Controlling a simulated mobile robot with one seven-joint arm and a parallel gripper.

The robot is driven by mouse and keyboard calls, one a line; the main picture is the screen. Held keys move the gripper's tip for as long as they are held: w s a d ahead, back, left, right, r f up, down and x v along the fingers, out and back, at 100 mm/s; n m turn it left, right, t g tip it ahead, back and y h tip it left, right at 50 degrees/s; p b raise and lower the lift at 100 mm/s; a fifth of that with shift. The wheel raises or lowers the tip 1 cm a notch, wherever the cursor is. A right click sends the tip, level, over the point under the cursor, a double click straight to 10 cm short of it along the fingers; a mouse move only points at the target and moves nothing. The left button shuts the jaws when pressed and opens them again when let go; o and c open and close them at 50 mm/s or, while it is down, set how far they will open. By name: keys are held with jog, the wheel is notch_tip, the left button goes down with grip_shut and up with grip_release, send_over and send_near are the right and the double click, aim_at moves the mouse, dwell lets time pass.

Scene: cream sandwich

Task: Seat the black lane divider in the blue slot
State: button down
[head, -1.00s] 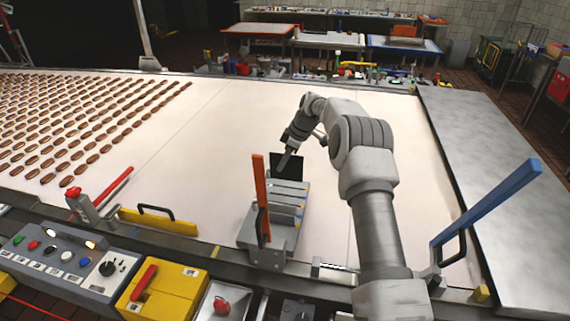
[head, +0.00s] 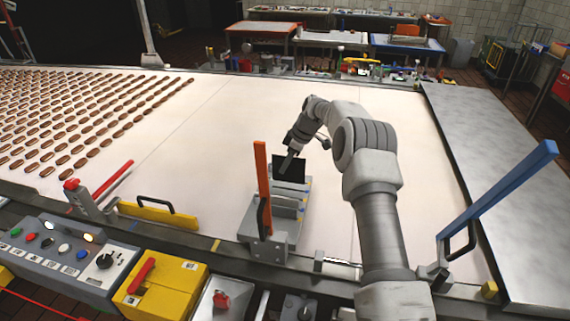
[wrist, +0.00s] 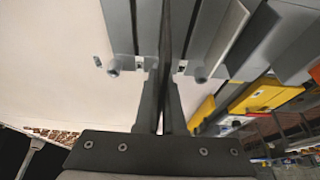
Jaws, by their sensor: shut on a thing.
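The black lane divider (head: 291,169) stands upright over the far end of the grey slotted block (head: 262,246) on the pale belt. My gripper (head: 288,160) is shut on it from above. In the wrist view the divider (wrist: 178,35) is a thin dark plate seen edge-on. It is clamped between my gripper's fingers (wrist: 165,85) and runs between grey bars of the block. A faint blue mark (head: 308,183) shows on the block's right side near the divider. The slot itself is hidden, and I cannot tell whether the divider's lower edge is inside it.
An upright orange bar (head: 262,175) stands at the block's near left. A tilted blue bar (head: 500,203) rises at the right. A yellow plate with a handle (head: 157,215) lies left of the block. Rows of brown sandwiches (head: 75,115) fill the belt's left; its middle is clear.

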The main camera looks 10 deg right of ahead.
jog(key=shift+f+b, duration=0.4)
jog(key=shift+f, duration=0.55)
jog(key=shift+b, duration=0.65)
dwell(1.0)
jog(key=shift+f+b, duration=1.9)
jog(key=shift+f, duration=0.75)
jog(key=shift+r, duration=0.2)
jog(key=shift+r+p, duration=1)
jog(key=shift+r, duration=1.1)
dwell(0.4)
